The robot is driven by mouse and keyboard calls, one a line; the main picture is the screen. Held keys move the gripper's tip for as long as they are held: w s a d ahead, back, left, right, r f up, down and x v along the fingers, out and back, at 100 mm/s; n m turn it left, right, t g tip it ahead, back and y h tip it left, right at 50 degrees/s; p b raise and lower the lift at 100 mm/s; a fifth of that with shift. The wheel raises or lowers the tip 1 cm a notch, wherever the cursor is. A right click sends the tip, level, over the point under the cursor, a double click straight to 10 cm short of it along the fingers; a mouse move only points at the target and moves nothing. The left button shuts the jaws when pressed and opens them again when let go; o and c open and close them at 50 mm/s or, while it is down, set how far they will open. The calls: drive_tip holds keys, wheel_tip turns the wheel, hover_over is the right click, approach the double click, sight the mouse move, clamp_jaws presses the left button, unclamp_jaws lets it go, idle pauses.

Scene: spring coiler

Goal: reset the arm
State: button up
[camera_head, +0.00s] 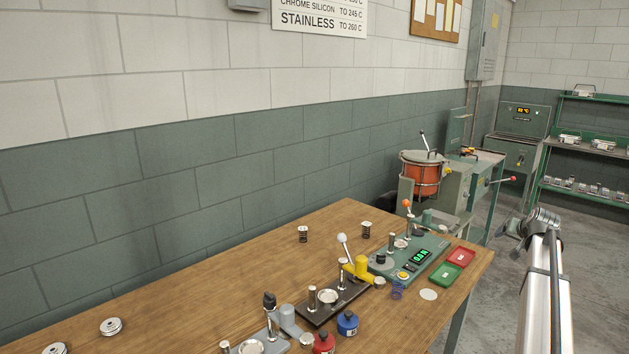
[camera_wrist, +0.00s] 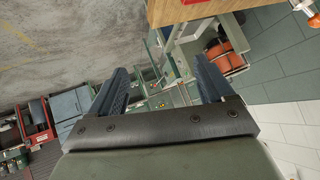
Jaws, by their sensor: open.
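My gripper (camera_wrist: 157,92) shows in the wrist view with its two dark fingers wide apart and nothing between them. It is open and empty. Beyond the fingers lie the floor, the machines and a table edge, all at a distance and tilted in that view. In the head view my arm (camera_head: 545,290) stands at the right, to the right of the wooden table (camera_head: 190,275) and apart from it. The fingers cannot be made out in the head view.
The table holds a green tester (camera_head: 408,255) with a lit display, a dark fixture (camera_head: 328,303), a grey fixture (camera_head: 262,343), red (camera_head: 324,343) and blue (camera_head: 347,323) pots, and red (camera_head: 461,256) and green (camera_head: 445,273) trays. An orange drum machine (camera_head: 421,178) and shelves (camera_head: 590,153) stand behind. Concrete floor is clear at right.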

drive_tip(key=s+d+f+m, duration=0.1)
drive_tip(key=s+d+f, duration=0.1)
drive_tip(key=s+d, duration=0.45)
wheel_tip(320, 180, down, 7)
drive_tip(key=s+g, duration=0.1)
drive_tip(key=s, duration=0.1)
drive_tip(key=s+a+f+n+g+y, duration=0.15)
drive_tip(key=s+a+f, duration=0.35)
drive_tip(key=a+f, duration=0.65)
drive_tip(key=s+a+f+g+y, duration=0.1)
drive_tip(key=s+a+f+g, duration=0.25)
drive_tip(key=a+f, duration=0.75)
drive_tip(key=s+a+f+n+g+y, duration=0.1)
drive_tip(key=s+a+f, duration=0.4)
drive_tip(key=a+f, duration=0.65)
drive_tip(key=s+a+f+n+g, duration=0.1)
drive_tip(key=s+a+f+g, duration=0.1)
drive_tip(key=s+a+f, duration=0.5)
drive_tip(key=s+a+f+n+g, duration=0.1)
drive_tip(key=s+a+f+g, duration=0.2)
drive_tip(key=s, duration=0.8)
drive_tip(key=s+a+f+n+g, duration=0.2)
drive_tip(key=s+a+f, duration=0.3)
drive_tip(key=s, duration=0.4)
drive_tip(key=s+a+g, duration=0.2)
drive_tip(key=s+a, duration=0.2)
drive_tip(key=s, duration=0.8)
drive_tip(key=shift+n+h, duration=0.45)
drive_tip(key=shift+a, duration=0.1)
